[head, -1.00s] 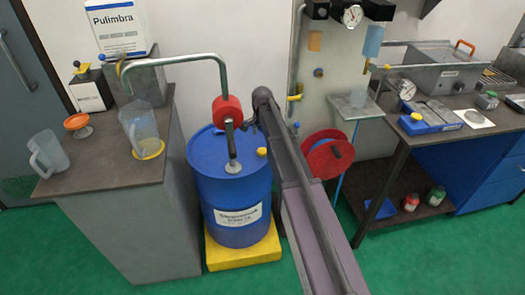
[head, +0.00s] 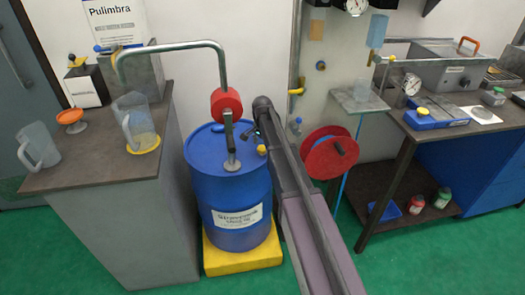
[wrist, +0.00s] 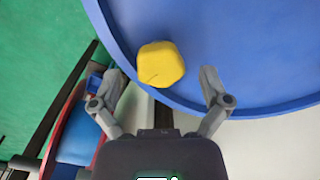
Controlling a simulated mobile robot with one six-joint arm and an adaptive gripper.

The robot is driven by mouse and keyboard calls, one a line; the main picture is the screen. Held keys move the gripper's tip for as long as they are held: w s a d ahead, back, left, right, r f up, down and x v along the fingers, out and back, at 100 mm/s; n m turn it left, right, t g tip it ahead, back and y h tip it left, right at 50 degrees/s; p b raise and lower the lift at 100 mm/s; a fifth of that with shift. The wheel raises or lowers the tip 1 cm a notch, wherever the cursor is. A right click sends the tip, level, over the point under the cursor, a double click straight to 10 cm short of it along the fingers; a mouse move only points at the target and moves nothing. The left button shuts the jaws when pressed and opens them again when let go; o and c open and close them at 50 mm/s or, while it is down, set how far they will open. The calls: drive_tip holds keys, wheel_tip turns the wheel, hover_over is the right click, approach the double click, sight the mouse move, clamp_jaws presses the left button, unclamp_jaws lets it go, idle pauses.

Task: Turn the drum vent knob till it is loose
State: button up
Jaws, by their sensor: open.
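The drum vent knob (wrist: 160,64) is a yellow, many-sided cap near the rim of the blue drum's top. In the head view the knob (head: 262,150) is at the right of the drum top, beside my arm. The blue drum (head: 228,190) stands upright with a white label. My gripper (wrist: 160,80) is open in the wrist view, with its two fingers spread to the left and right of the knob. The knob lies between and slightly beyond the fingertips, nearer the left one; I see no contact. In the head view my gripper is mostly hidden at the arm's end.
A red pump (head: 226,103) with a bent pipe rises from the drum top, left of the knob. A red reel (head: 329,153) is right of my arm. The drum stands on a yellow base (head: 242,259). A grey counter (head: 135,175) stands to the left.

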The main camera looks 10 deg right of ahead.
drive_tip(key=shift+f, duration=0.25)
drive_tip(key=shift+c, duration=0.2)
drive_tip(key=c, duration=1.1)
